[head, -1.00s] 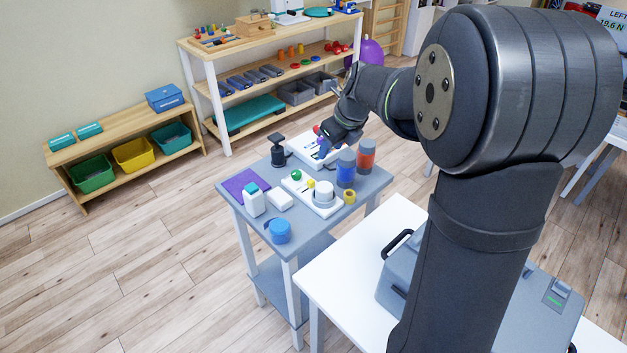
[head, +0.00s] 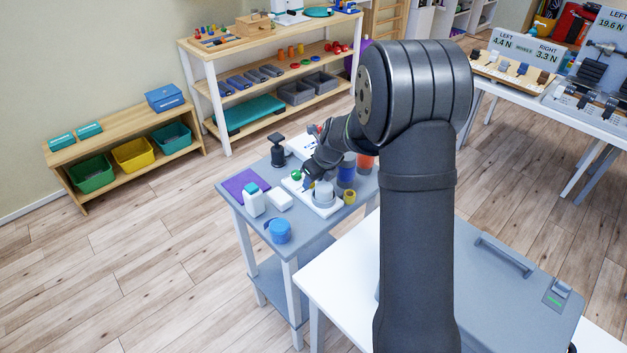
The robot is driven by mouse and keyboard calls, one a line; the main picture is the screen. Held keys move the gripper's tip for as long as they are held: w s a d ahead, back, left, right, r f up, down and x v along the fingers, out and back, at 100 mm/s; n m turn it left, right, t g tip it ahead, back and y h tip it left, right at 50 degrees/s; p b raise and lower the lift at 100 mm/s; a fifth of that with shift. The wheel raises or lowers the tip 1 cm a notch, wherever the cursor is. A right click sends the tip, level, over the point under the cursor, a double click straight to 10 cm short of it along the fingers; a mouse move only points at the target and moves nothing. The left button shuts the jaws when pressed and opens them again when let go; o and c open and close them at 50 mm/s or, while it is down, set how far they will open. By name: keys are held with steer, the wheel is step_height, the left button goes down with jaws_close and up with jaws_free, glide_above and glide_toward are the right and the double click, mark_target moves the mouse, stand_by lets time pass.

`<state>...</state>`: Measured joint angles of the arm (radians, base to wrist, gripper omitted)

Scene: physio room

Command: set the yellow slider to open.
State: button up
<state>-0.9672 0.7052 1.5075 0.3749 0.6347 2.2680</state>
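A white panel (head: 330,209) lies on the small grey table, with a green ball knob (head: 296,175) and a round white-grey dial (head: 323,194) on it. In the earlier frame a small yellow knob, probably the yellow slider, shows between these two. Now my gripper (head: 307,181) is over that spot, and the yellow knob is hidden or too small to make out. My gripper is low over the panel between the green ball and the dial. Its fingers are too small and dark to tell whether they are open, or whether they touch anything.
A blue cylinder (head: 346,171) and a red-orange one (head: 365,163) stand behind the panel. A yellow roll (head: 349,197) is right of the dial. A white bottle (head: 253,200), blue jar (head: 279,231), purple mat (head: 244,184) and black stamp-like object (head: 277,151) share the table.

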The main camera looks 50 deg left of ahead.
mark_target(301, 192)
steer(key=shift+a+f, duration=0.2)
steer(key=shift+f, duration=0.35)
jaws_close()
steer(key=shift+s, duration=1.8)
jaws_free()
steer(key=shift+r, duration=0.15)
